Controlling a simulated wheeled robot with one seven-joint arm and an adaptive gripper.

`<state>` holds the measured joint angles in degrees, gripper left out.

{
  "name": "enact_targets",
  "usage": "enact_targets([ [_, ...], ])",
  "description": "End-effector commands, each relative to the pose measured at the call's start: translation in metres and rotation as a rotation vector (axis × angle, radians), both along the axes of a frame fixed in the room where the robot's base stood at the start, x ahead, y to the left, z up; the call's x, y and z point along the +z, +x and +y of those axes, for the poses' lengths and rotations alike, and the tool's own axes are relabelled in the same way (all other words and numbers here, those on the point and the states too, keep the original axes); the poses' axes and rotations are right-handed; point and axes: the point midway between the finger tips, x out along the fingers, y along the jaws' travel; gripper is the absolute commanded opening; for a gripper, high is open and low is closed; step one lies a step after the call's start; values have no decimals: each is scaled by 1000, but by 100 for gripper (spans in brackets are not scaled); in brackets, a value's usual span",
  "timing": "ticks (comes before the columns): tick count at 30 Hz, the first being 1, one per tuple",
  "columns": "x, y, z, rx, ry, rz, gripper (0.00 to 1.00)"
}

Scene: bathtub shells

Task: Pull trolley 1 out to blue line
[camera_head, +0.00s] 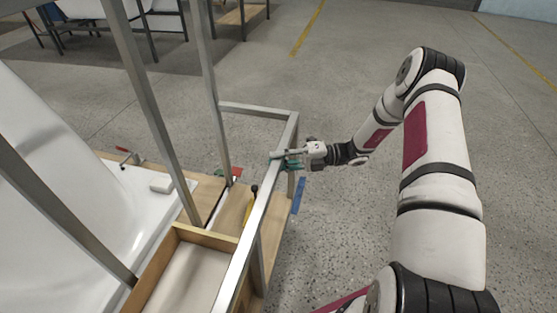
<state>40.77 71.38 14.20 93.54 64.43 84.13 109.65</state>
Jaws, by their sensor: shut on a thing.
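The trolley (250,228) has a grey metal frame with tall posts and a low wooden deck, and it fills the left and lower middle of the head view. My gripper (283,158) is shut on the trolley's top rail near its far right corner. The fingers partly hide the rail there. A short piece of blue line (299,196) shows on the floor just right of the trolley's side, below my gripper. The trolley hides any part of the line further left.
A white bathtub shell (75,185) lies at the left. An open wooden box (190,262) and small tools sit on the trolley. Other racks (110,12) stand at the back left. Grey floor at the right is clear, with yellow lines (308,28) further off.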

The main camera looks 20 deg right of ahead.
Motion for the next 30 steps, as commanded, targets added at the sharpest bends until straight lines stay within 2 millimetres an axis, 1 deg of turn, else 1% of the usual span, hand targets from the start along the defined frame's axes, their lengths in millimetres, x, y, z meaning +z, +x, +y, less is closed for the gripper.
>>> enact_targets([
  [1,-1,0,-1,-3,-2,1,26],
  [2,-1,0,-1,-3,-2,1,33],
  [3,-1,0,-1,-3,-2,1,42],
  [4,-1,0,-1,-3,-2,1,45],
  [12,0,0,-1,-1,-1,1,45],
  [16,0,-1,-8,-3,-1,1,45],
  [20,-1,-6,-26,-4,-3,1,45],
  [27,-1,-17,-75,-5,-2,0,45],
  [30,-1,-22,-92,-3,-3,0,45],
])
